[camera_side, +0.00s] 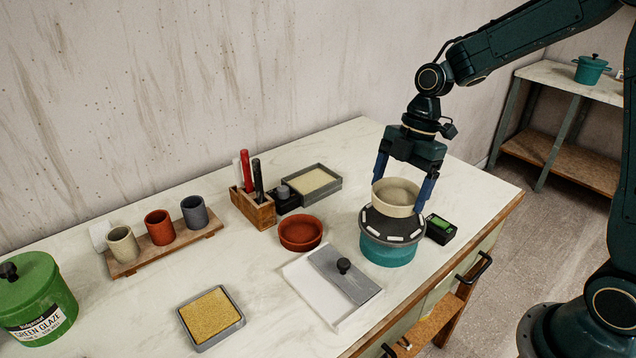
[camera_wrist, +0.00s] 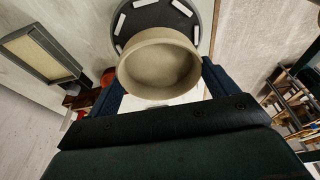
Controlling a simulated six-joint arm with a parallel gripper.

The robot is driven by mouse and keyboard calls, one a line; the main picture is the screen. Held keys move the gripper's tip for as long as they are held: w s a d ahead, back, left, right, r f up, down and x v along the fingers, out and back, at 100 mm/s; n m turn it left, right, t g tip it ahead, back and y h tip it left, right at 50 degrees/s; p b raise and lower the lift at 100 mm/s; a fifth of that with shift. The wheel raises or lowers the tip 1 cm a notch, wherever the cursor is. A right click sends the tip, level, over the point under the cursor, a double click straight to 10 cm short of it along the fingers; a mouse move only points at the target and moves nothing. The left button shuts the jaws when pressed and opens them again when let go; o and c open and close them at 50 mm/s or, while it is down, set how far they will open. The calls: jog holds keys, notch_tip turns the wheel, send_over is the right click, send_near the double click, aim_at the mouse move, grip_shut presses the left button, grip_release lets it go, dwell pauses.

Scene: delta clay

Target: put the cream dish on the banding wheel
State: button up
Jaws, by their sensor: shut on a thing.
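The cream dish (camera_side: 397,193) is a round, shallow, empty bowl held between the two fingers of my gripper (camera_side: 402,190). The gripper is shut on it from both sides. The banding wheel (camera_side: 392,235) has a dark grey top with white marks around its edge and a teal base. In the side view the dish is upright over the wheel's top; I cannot tell whether it touches. In the wrist view the dish (camera_wrist: 158,68) shows between the fingers, and it covers part of the wheel's top (camera_wrist: 150,18).
A small black box with a green screen (camera_side: 440,228) stands close right of the wheel. A grey lidded tray (camera_side: 345,270) lies left of it, with a terracotta bowl (camera_side: 300,233) behind. A wooden tool holder (camera_side: 254,208) stands further left.

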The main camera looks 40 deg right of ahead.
aim_at(398, 198)
jog(key=shift+f, duration=0.1)
jog(key=shift+f, duration=2)
jog(key=shift+f, duration=0.1)
jog(key=o, duration=0.9)
jog(key=shift+f, duration=0.1)
jog(key=v, duration=1.2)
jog(key=shift+r, duration=0.25)
jog(key=shift+s+a, duration=0.1)
